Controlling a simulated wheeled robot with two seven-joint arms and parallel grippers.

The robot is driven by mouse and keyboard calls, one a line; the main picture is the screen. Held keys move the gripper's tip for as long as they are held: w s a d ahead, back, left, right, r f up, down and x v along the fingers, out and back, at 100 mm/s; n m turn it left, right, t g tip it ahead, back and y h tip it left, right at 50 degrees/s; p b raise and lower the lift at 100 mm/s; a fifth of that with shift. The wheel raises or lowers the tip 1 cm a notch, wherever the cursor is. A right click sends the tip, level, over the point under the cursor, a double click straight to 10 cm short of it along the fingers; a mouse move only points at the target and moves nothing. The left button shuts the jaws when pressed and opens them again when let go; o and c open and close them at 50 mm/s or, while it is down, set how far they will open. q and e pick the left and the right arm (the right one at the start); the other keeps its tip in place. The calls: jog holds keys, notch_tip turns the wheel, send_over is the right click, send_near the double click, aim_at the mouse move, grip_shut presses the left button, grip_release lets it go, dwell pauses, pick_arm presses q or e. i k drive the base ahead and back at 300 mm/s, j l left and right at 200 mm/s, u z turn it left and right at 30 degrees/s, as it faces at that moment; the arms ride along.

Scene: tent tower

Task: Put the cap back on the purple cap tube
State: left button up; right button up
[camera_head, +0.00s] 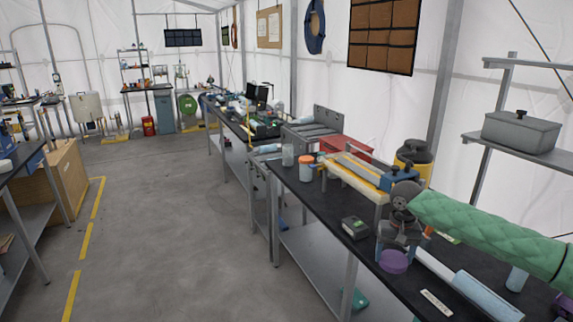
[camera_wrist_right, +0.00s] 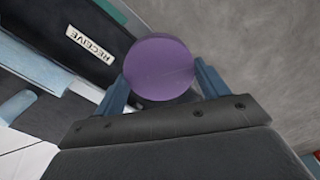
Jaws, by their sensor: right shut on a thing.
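The purple cap (camera_head: 393,262) is a short round disc. My right gripper (camera_head: 398,248), at the end of my green-sleeved arm, is shut on it and holds it near the front edge of the black-topped bench. In the right wrist view the cap (camera_wrist_right: 158,67) sits between the two blue fingers of the gripper (camera_wrist_right: 162,80), one flat face toward the camera. A pale blue tube (camera_head: 485,294) with a white part lies on the bench right of the cap. I cannot tell whether it is the cap's tube. My left gripper is not in view.
A "RECEIVE" label (camera_wrist_right: 89,44) lies on the bench beside the cap. A dark box (camera_head: 355,228), an orange-capped jar (camera_head: 306,168) and a yellow-based rack (camera_head: 352,178) stand further left. Bare bench top (camera_head: 325,205) shows between the jar and dark box.

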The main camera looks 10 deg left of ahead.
aim_at(288, 150)
jog(key=u, duration=1.3)
jog(key=i, duration=6.4)
jog(key=z, duration=1)
